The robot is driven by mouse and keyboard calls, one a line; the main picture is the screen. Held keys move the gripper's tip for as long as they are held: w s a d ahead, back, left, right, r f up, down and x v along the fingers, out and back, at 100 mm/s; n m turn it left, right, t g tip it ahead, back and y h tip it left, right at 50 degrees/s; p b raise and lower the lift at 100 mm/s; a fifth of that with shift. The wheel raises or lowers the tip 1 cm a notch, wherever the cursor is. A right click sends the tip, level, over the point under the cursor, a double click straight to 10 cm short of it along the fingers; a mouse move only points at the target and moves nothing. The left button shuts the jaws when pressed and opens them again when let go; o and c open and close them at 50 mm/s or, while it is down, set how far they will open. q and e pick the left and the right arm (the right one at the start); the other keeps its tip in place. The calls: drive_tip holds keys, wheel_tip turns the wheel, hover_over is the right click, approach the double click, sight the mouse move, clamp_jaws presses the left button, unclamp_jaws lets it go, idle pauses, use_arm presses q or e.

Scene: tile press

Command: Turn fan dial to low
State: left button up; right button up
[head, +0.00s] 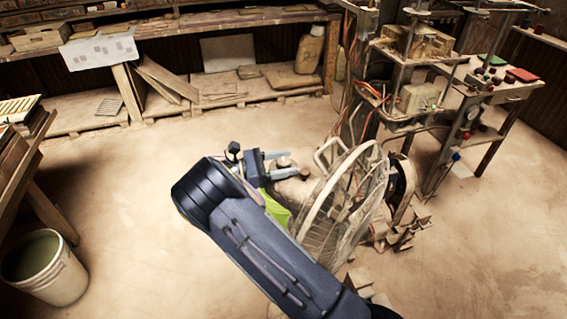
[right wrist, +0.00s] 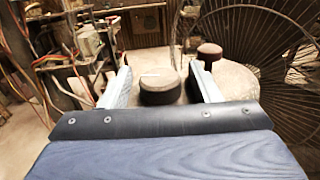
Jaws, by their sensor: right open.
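The fan (head: 343,205) stands on the floor with its round wire cage facing right of my arm. Its cage also shows at the right of the right wrist view (right wrist: 285,45). The round brown fan dial (right wrist: 160,92) sits on the fan's housing, with a thin pale mark on its top; no setting labels are readable. A second, smaller dark knob (right wrist: 210,52) is behind it to the right. My right gripper (head: 273,165) is open at the housing, its fingers on either side of the dial with gaps visible. My left gripper is not in view.
A press machine (head: 420,98) with hoses stands behind the fan. A bucket (head: 45,268) and a wooden table (head: 28,150) are at the left. A long bench (head: 180,27) runs along the back. The floor at left and right front is mostly clear.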

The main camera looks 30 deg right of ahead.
drive_tip(key=b+v, duration=0.2)
drive_tip(key=v, duration=0.5)
drive_tip(key=shift+a, duration=0.4)
drive_tip(key=shift+w+a, duration=0.1)
drive_tip(key=shift+w, duration=0.1)
